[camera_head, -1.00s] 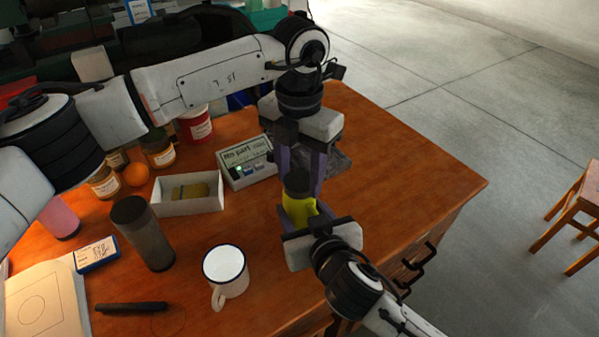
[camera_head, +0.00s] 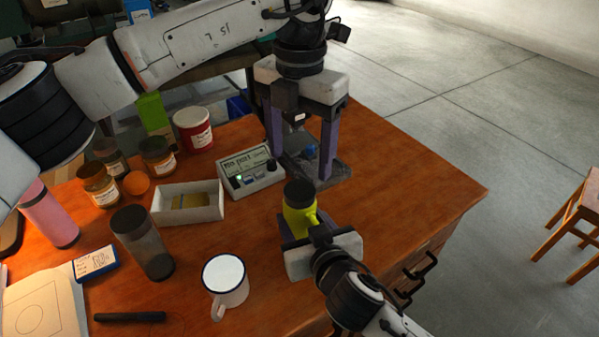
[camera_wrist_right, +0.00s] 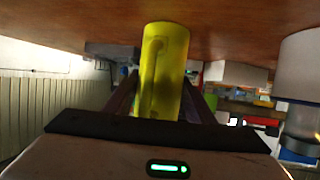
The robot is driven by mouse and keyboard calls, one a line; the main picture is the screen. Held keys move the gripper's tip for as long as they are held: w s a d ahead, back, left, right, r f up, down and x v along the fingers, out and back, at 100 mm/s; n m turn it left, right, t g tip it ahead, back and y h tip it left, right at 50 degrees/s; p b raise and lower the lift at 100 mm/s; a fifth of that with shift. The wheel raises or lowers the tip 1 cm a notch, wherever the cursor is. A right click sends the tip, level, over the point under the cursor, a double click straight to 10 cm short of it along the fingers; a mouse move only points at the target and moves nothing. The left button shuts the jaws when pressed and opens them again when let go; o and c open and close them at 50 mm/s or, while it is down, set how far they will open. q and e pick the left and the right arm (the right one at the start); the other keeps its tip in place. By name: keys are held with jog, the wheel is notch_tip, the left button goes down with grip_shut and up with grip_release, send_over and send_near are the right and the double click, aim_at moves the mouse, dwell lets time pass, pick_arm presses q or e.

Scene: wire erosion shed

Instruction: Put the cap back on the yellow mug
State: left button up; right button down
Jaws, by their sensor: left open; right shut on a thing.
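The yellow mug (camera_head: 299,221) stands upright near the table's front right edge in the head view. The dark cap (camera_head: 300,190) sits on its top and looks level. My right gripper (camera_head: 304,228) is shut on the mug's body from the front. In the right wrist view the yellow mug (camera_wrist_right: 163,70) is between my right fingers (camera_wrist_right: 160,98), and the cap is not visible there. My left gripper (camera_head: 302,168) is open and empty, its fingers pointing down above and just behind the cap, apart from it.
A grey meter box (camera_head: 250,171) and a white open tray (camera_head: 187,213) lie left of the yellow mug. A white mug (camera_head: 225,279) and a dark tumbler (camera_head: 141,241) stand further left. Several jars stand behind. The table's right part is clear.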

pick_arm(q)
jog(key=shift+r, duration=2.2)
pick_arm(e)
jog(key=c, duration=0.7)
grip_release()
jog(key=shift+c, duration=0.2)
jog(key=shift+s, duration=0.1)
pick_arm(q)
jog(key=shift+r, duration=0.1)
pick_arm(e)
jog(key=v, duration=1)
jog(key=shift+d, duration=0.1)
